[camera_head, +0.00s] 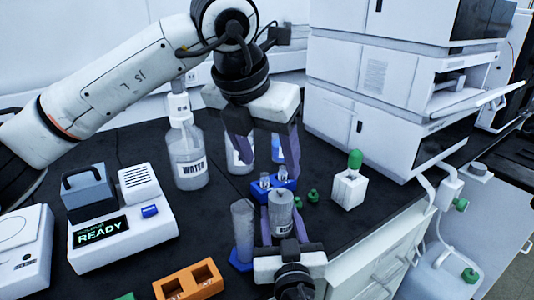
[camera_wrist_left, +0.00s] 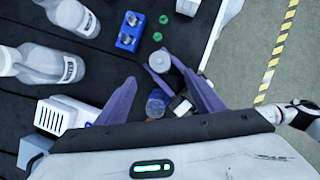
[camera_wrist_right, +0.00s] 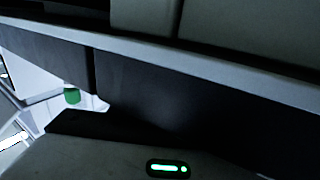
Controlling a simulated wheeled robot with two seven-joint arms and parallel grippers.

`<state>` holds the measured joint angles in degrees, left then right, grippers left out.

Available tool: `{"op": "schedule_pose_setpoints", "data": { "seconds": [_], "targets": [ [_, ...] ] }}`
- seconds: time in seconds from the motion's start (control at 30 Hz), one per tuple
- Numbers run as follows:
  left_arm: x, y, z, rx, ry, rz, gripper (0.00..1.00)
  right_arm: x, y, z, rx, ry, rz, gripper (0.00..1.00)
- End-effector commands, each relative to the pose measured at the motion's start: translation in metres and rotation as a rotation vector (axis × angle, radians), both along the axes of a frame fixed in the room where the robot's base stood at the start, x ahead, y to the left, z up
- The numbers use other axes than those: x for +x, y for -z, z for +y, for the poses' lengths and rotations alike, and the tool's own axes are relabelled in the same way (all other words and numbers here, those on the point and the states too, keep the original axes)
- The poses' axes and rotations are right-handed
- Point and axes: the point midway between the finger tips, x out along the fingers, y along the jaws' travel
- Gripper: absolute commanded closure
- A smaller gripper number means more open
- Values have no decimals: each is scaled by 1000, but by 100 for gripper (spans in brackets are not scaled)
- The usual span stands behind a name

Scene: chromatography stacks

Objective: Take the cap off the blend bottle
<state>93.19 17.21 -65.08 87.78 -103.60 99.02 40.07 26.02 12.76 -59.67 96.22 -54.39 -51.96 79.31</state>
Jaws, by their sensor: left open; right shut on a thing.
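The blend bottle (camera_head: 280,215), a grey cylinder with a dark label and a pale grey cap (camera_head: 281,196), stands upright between the fingers of my right gripper (camera_head: 283,222). That gripper is shut on the bottle's body. My left gripper (camera_head: 270,165) is open and empty, pointing down above the bottle. In the left wrist view the round cap top (camera_wrist_left: 159,62) shows between the left fingertips (camera_wrist_left: 154,68), with no visible grip on it. The right wrist view is mostly filled by close grey and dark surfaces, so the bottle cannot be made out there.
A grey cylinder (camera_head: 243,228) on a blue base stands close left of the bottle. Behind are a blue vial rack (camera_head: 286,187) and green caps (camera_head: 313,195). A water bottle (camera_head: 188,160), an orange rack (camera_head: 165,290) and a white block (camera_head: 348,190) stand around.

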Motion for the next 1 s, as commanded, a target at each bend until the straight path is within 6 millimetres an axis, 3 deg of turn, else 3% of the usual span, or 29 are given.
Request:
{"op": "schedule_pose_setpoints", "data": {
  "seconds": [0.5,0.7,1.0],
  "targets": [
    [30,84,-16,4,3,5,38,0,0,0,0,0,-1,98],
    [37,101,-19,3,1,3,38,0,0,0,0,0,-1,98],
    [39,105,-20,3,2,1,38,0,0,0,0,0,-1,98]
  ]
}}
